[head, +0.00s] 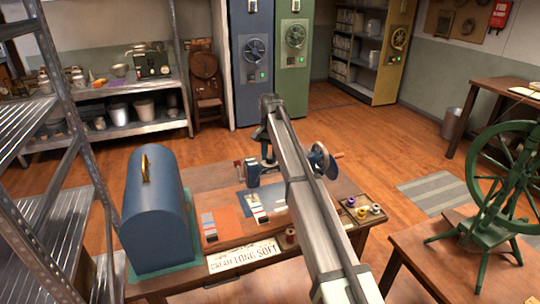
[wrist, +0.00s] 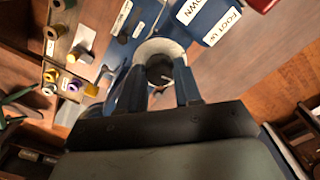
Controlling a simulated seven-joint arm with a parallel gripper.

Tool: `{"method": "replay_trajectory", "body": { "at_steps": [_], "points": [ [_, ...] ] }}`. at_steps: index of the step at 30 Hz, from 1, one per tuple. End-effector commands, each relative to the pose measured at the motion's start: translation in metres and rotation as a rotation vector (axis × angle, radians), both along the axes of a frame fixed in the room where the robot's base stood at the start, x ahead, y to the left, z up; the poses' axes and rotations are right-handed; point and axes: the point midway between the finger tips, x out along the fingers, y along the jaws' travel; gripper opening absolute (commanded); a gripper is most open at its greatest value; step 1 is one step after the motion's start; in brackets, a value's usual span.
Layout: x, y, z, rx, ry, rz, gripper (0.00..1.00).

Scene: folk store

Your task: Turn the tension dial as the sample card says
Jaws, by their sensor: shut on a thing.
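A blue machine with a handwheel (head: 321,160) stands on the wooden workbench in the head view, partly hidden behind my arm. In the wrist view, my gripper (wrist: 164,73) has one finger on each side of a round pale dial (wrist: 158,49) with a dark centre, and is shut on it. I cannot read a setting on the dial. In the head view my fingers and the dial are hidden.
A blue domed case (head: 155,212) stands at the bench's left. A tray of thread spools (head: 362,212) sits at its right. Metal shelving (head: 40,185) is at far left, a green spinning wheel (head: 490,190) at right. "FOOT UP" and "DOWN" labels (wrist: 208,17) show near the dial.

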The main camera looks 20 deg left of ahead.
Motion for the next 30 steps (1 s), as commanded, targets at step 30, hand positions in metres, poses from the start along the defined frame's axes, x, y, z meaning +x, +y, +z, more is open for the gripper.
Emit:
{"method": "replay_trajectory", "body": {
  "at_steps": [30],
  "points": [
    [0.0,0.0004,0.0003,0.0,0.0,0.795,0.03]
  ]
}}
